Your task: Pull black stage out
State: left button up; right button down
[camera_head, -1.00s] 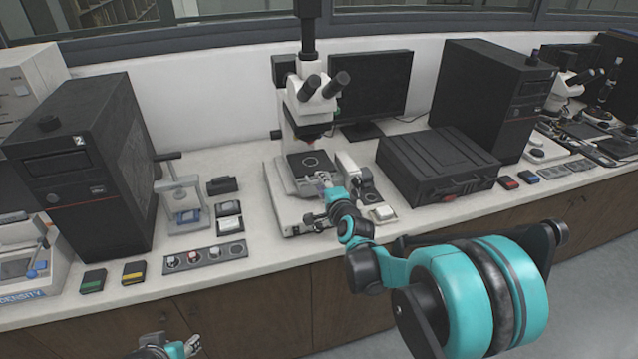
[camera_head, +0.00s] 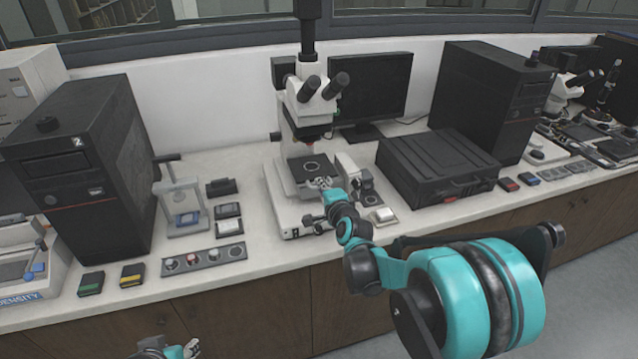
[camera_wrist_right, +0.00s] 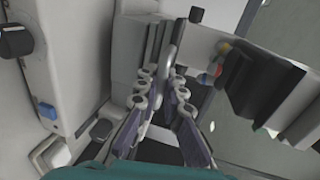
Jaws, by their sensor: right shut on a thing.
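The black stage (camera_head: 294,171), a dark square plate with a pale ring on top, sits on the white microscope (camera_head: 287,196) below its lens. My right gripper (camera_head: 325,187) is at the stage's front right edge, shut on it. In the wrist view my right gripper (camera_wrist_right: 168,72) has its fingers close together around a narrow pale part; the exact contact is hard to make out. My left gripper (camera_head: 190,349) is low at the bottom edge, away from the bench, partly cut off; its opening is unclear.
A small press (camera_head: 188,202) and a strip of round samples (camera_head: 203,259) lie left of the microscope. A black case (camera_head: 437,165) stands to the right, a monitor (camera_head: 376,90) behind. A small white-topped block (camera_head: 383,215) lies close to my right arm.

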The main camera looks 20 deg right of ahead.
jog(key=f+v, duration=0.1)
jog(key=v, duration=0.5)
jog(key=shift+s+f, duration=0.15)
jog(key=shift+s, duration=0.3)
jog(key=c, duration=1.6)
grip_release()
jog(key=shift+s, duration=0.1)
jog(key=v, duration=1.1)
jog(key=shift+s, duration=0.35)
